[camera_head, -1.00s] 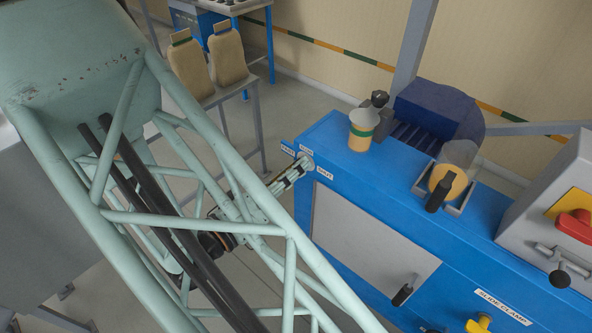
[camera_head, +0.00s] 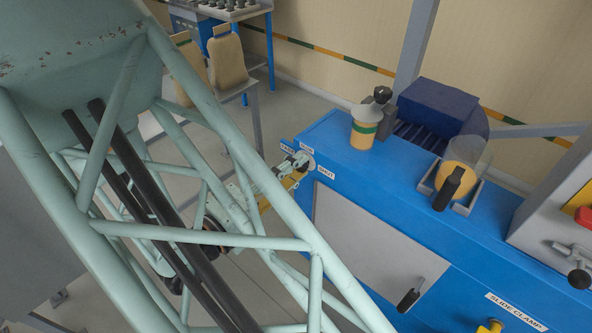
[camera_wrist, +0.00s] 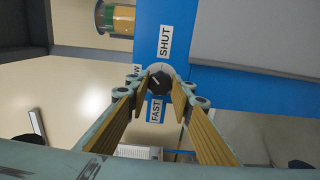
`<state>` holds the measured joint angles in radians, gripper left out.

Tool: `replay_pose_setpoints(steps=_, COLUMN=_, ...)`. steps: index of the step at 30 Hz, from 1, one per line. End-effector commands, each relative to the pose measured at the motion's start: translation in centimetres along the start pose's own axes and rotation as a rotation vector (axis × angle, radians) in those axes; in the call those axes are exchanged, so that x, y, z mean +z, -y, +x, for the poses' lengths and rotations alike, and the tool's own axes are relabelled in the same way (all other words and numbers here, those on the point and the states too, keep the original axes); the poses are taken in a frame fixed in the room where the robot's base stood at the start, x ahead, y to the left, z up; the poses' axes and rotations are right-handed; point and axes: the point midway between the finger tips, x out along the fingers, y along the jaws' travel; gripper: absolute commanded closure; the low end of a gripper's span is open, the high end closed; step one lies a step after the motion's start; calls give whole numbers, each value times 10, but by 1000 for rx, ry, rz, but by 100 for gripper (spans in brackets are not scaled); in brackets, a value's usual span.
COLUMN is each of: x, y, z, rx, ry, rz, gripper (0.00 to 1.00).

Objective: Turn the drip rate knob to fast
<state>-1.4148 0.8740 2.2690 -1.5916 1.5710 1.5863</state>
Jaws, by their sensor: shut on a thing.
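The drip rate knob (camera_wrist: 159,82) is a small dark knob on a pale round plate, at the left end of the blue machine (camera_head: 345,145). My gripper (camera_wrist: 158,90) is shut on it, one finger on each side; in the head view the gripper (camera_head: 298,163) reaches it from the lower left. The SHUT label (camera_wrist: 165,41) and FAST label (camera_wrist: 156,111) lie on opposite sides of the knob in the wrist view. The SLOW label is partly hidden behind a finger. A pale mark shows on the knob, but I cannot tell its exact setting.
An orange cup with a green band (camera_head: 363,130) stands on the machine top near the knob. A clear container with orange contents (camera_head: 462,165) is farther right. A grey door with a black handle (camera_head: 408,300) faces front.

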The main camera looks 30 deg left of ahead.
Motion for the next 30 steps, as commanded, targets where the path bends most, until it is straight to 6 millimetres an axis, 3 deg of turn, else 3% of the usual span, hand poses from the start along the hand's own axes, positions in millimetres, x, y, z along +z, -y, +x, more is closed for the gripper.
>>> replay_pose_setpoints(steps=30, x=0, y=-1, z=0, rx=-1, ry=0, rz=-802, gripper=90)
